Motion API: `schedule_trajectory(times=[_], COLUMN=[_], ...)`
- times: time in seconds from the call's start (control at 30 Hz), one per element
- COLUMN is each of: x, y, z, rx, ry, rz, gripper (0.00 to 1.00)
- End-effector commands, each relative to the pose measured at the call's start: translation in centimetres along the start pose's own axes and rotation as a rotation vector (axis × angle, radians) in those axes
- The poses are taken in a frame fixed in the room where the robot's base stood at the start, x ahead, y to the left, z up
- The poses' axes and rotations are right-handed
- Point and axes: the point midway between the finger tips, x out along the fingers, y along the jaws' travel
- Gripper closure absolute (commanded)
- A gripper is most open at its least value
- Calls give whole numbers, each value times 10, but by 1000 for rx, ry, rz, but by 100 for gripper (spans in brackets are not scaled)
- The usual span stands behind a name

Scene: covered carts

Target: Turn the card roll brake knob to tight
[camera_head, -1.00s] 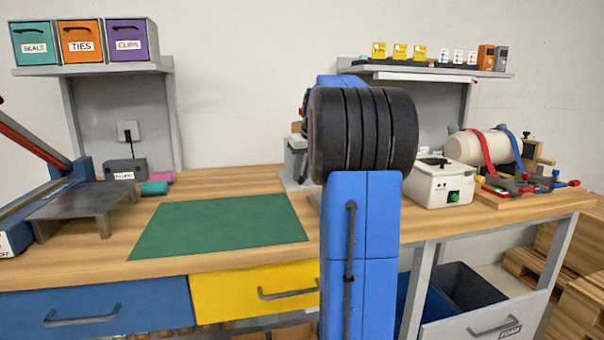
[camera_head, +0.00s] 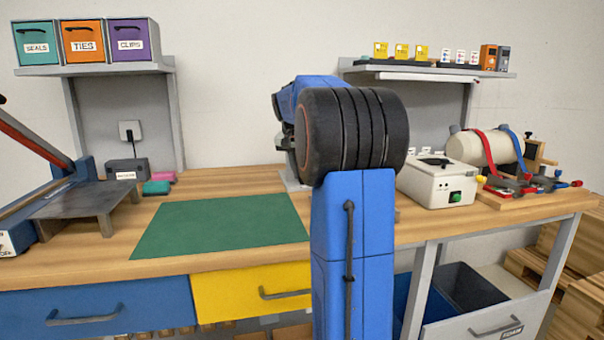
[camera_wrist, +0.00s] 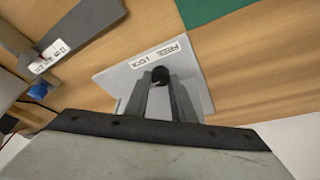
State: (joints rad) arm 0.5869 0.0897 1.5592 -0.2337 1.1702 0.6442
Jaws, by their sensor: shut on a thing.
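In the wrist view a small round black knob (camera_wrist: 160,73) stands on a light grey plate (camera_wrist: 200,88). A white label (camera_wrist: 158,56) on the plate lies just beyond the knob; its small print seems to read FREE and LOCK. My gripper (camera_wrist: 161,82) is shut on the knob, with one grey finger on each side of it. The knob's turned position cannot be read, as no pointer shows.
A white box with a green button (camera_head: 437,184) and a strapped roll (camera_head: 485,148) stand right.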

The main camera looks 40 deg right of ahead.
Motion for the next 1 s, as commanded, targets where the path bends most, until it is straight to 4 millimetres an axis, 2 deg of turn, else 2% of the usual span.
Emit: schedule_trajectory(times=[0.4, 1.0], x=[0, 0], y=[-2, -2], z=[0, 0], rx=[190, 222], ry=[-1, -1], rz=[78, 91], gripper=[100, 100])
